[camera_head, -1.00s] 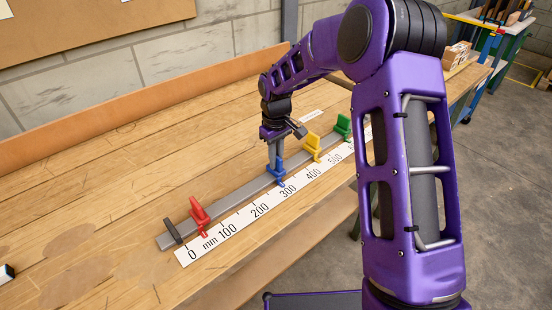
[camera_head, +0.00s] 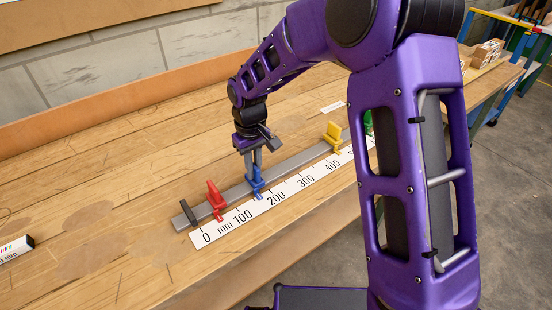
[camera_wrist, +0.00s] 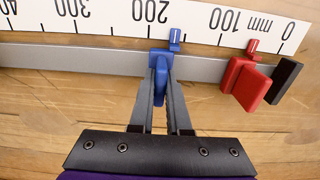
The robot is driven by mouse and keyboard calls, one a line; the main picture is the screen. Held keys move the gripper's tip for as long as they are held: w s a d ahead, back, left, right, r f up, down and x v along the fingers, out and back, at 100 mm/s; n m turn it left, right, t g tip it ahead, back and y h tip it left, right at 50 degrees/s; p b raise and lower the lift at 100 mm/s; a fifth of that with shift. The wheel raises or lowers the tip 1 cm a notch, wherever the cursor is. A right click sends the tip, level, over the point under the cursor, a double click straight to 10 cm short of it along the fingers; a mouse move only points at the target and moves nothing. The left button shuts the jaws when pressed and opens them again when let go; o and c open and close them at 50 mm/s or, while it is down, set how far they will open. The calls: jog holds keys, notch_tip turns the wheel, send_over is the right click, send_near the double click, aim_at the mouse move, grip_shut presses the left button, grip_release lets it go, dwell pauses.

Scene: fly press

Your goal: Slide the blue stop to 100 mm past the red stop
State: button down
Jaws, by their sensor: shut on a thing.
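The blue stop (camera_head: 256,182) sits on the grey rail (camera_head: 290,160), and its pointer is between the 100 and 200 marks, at roughly 160 mm. My gripper (camera_wrist: 160,85) is shut on the blue stop's upright plate (camera_wrist: 160,80), with one finger on each side. The red stop (camera_head: 214,197) is on the rail to the left, its pointer about midway between 0 and 100. In the wrist view the red stop (camera_wrist: 245,82) is at right, apart from the blue one. The white mm scale (camera_head: 222,227) runs along the rail's near side.
A dark end block (camera_head: 187,212) closes the rail beyond the red stop. A yellow stop (camera_head: 333,136) and a partly hidden green stop (camera_head: 368,121) are farther right on the rail. The rail between red and blue is clear.

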jog(key=shift+s+a, duration=0.45)
jog(key=shift+a, duration=0.2)
jog(key=c, duration=0.9)
grip_release()
notch_tip(320, 180, up, 18)
jog(key=shift+f+p, duration=0.25)
jog(key=shift+p, duration=0.9)
jog(key=shift+w, duration=0.1)
